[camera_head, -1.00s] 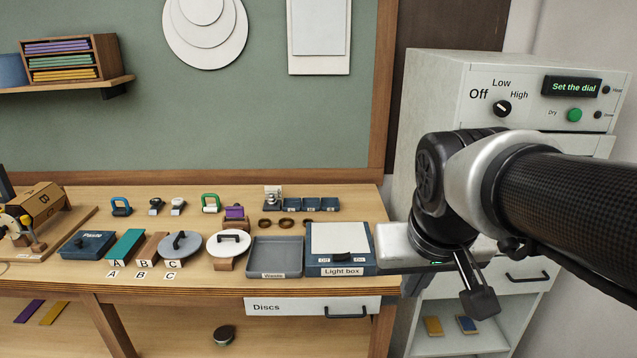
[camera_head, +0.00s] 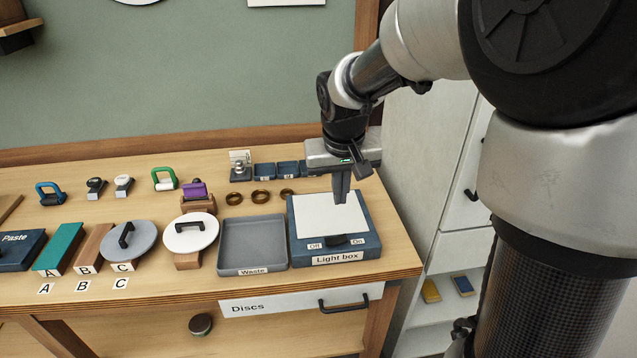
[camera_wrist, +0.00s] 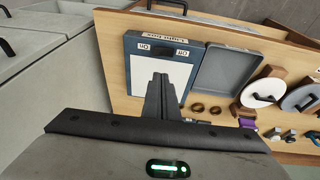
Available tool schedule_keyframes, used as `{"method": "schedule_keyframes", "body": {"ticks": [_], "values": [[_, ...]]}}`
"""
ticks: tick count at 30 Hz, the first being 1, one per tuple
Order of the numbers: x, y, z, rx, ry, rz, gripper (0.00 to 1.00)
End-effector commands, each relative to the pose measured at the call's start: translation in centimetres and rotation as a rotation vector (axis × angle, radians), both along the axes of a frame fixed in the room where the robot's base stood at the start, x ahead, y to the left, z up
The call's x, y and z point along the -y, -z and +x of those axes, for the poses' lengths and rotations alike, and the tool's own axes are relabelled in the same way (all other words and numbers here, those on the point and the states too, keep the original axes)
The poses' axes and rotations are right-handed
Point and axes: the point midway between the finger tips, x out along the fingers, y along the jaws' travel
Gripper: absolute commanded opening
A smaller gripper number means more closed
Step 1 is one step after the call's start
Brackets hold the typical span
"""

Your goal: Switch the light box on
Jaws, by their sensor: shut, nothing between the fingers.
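The light box (camera_head: 364,243) is a dark blue box with a white top panel, near the right end of the bench. It also shows in the wrist view (camera_wrist: 133,42). Its black switch (camera_head: 336,240) is on the front rim between an "Off" label at left and an "On" label at right. The switch shows in the wrist view (camera_wrist: 160,52) too; I cannot tell which way it is set. My gripper (camera_head: 341,201) is shut and empty, pointing down over the white panel, behind the switch. Its fingers (camera_wrist: 160,77) hide part of the panel in the wrist view.
A grey waste tray (camera_head: 252,270) stands just left of the light box. Brass rings (camera_head: 261,196) and small blue bins (camera_head: 264,170) lie behind. A drawer labelled Discs (camera_head: 290,304) is below, and a pale cabinet (camera_head: 425,140) stands at right.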

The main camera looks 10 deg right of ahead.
Motion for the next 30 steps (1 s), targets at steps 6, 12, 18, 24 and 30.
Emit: {"method": "schedule_keyframes", "body": {"ticks": [6, 12, 18, 24, 30], "values": [[0.0, 0.0, 0.0, 0.001, 0.0, 0.0, 0.0], [0.0, 0.5, 0.2, 0.0, 0.0, 0.0, 0.0], [0.2, 3.5, 0.9, -0.005, 0.0, 0.001, 0.0], [0.5, 7.7, 2.1, -0.006, 0.0, 0.001, 0.0], [0.9, 11.2, 2.8, -0.003, 0.001, 0.0, 0.0]]}}
